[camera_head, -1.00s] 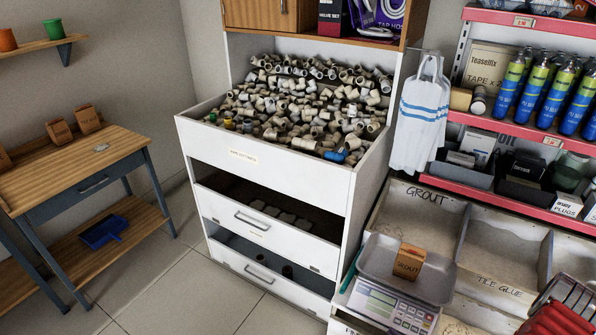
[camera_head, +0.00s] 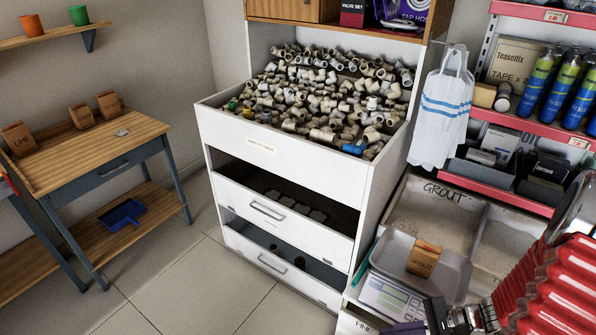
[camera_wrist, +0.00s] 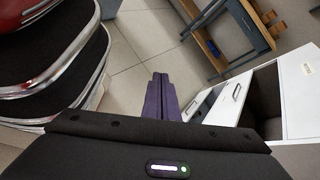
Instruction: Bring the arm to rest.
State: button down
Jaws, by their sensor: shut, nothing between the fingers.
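My gripper shows in the wrist view (camera_wrist: 160,82) as two purple fingers pressed together, shut and empty. Beyond them is tiled floor, with the white drawer unit close on the right. In the head view the gripper (camera_head: 402,328) is partly cut off at the bottom edge, below the weighing scale. My red ribbed arm (camera_head: 560,290) fills the lower right corner of the head view. It hides part of the bins behind it.
A scale (camera_head: 388,298) bears a tray with a brown grout box (camera_head: 424,258). The white drawer unit (camera_head: 285,165) has an open top full of fittings and stands mid-view. A wooden bench (camera_head: 95,157) is at left. Floor (camera_head: 190,275) between them is clear.

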jog(key=s+r+n+g+h, duration=0.1)
jog(key=s+r+n+h, duration=0.1)
jog(key=r+n+h, duration=0.5)
jog(key=s+r+n+g+h, duration=0.1)
jog(key=s+r+n+h, duration=0.15)
jog(key=r, duration=0.85)
jog(key=a+r+n+t+h, duration=0.2)
jog(key=a+r+n+t, duration=0.2)
jog(key=a+r, duration=0.4)
notch_tip(320, 180, up, 6)
jog(key=shift+s+f+t, duration=0.1)
jog(key=shift+s+t, duration=0.3)
jog(key=shift+t, duration=0.4)
jog(key=shift+n, duration=0.25)
